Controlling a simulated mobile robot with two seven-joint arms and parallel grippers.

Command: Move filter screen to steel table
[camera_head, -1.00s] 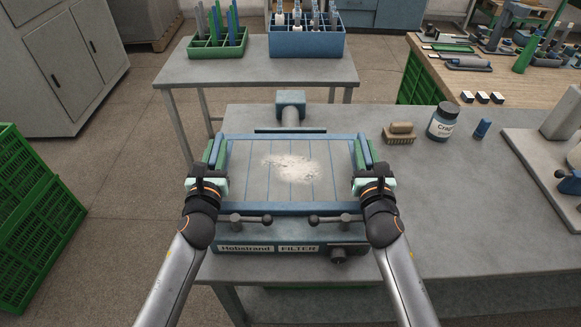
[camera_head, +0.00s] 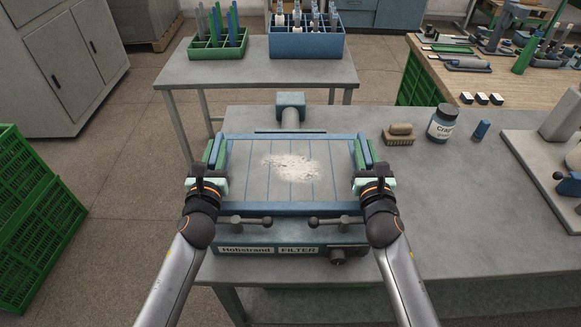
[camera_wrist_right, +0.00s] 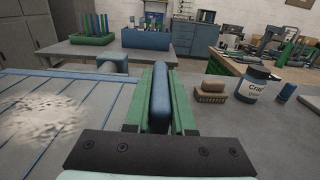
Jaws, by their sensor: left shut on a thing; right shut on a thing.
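The filter screen (camera_head: 245,180) is a flat grey panel with a blue frame and thin blue bars, with a pale powdery heap on its middle. My left gripper (camera_head: 215,158) is shut on the screen's left side handle. My right gripper (camera_head: 364,156) is shut on the right side handle, and the right wrist view shows the blue handle (camera_wrist_right: 160,98) between its green fingers. The steel table (camera_head: 480,200) extends to the right of the unit.
A grey-based device (camera_head: 545,165) is at the far right. Bare tabletop lies between. A back table (camera_head: 250,74) holds green and blue racks.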

